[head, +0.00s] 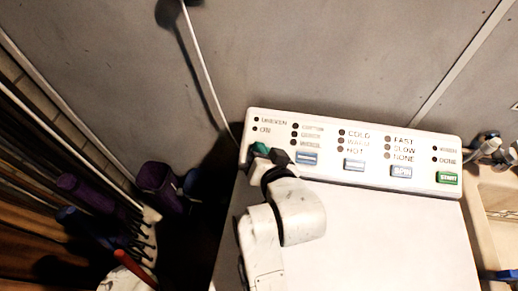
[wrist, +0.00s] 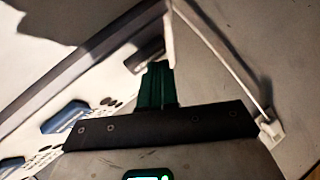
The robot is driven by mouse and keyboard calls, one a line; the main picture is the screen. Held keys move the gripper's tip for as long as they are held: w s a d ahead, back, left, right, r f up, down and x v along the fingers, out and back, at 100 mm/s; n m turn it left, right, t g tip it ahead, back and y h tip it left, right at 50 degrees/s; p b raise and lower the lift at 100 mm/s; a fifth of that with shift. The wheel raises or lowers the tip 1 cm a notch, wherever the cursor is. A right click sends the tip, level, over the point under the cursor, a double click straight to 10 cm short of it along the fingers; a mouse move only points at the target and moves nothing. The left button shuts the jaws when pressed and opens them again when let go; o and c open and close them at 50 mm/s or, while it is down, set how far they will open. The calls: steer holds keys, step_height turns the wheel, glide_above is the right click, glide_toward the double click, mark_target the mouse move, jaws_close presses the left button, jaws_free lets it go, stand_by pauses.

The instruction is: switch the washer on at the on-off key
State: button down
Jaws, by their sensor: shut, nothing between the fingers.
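The washer's white control panel (head: 375,137) crosses the head view, with the washer's white top (head: 400,235) below it. The lamp beside the ON label (head: 255,129) at the panel's left end looks dark. My gripper (head: 260,148) has its green fingers together and empty, over the panel's left end below that label. In the wrist view the green fingertips (wrist: 158,66) are right by a dark key (wrist: 148,53), probably the on-off key, partly covered by them. I cannot tell whether they touch it. In the head view my gripper hides this key.
A blue key (head: 307,158) sits just right of my gripper; further right are two pale-blue keys and the green START key (head: 447,177). A grey wall stands behind.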

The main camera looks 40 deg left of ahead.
steer(key=shift+f, duration=0.6)
stand_by(0.7)
steer(key=shift+r, duration=0.15)
steer(key=shift+s+d+r+p, duration=0.15)
steer(key=shift+s+r+p, duration=0.05)
steer(key=shift+r+p, duration=0.65)
steer(key=r+p, duration=0.1)
steer(key=s+r+p, duration=0.1)
steer(key=r+p, duration=0.1)
steer(key=d+r+p, duration=0.1)
steer(key=shift+s+r+p, duration=0.3)
steer(key=shift+r+p, duration=0.05)
steer(key=shift+p, duration=0.05)
stand_by(0.7)
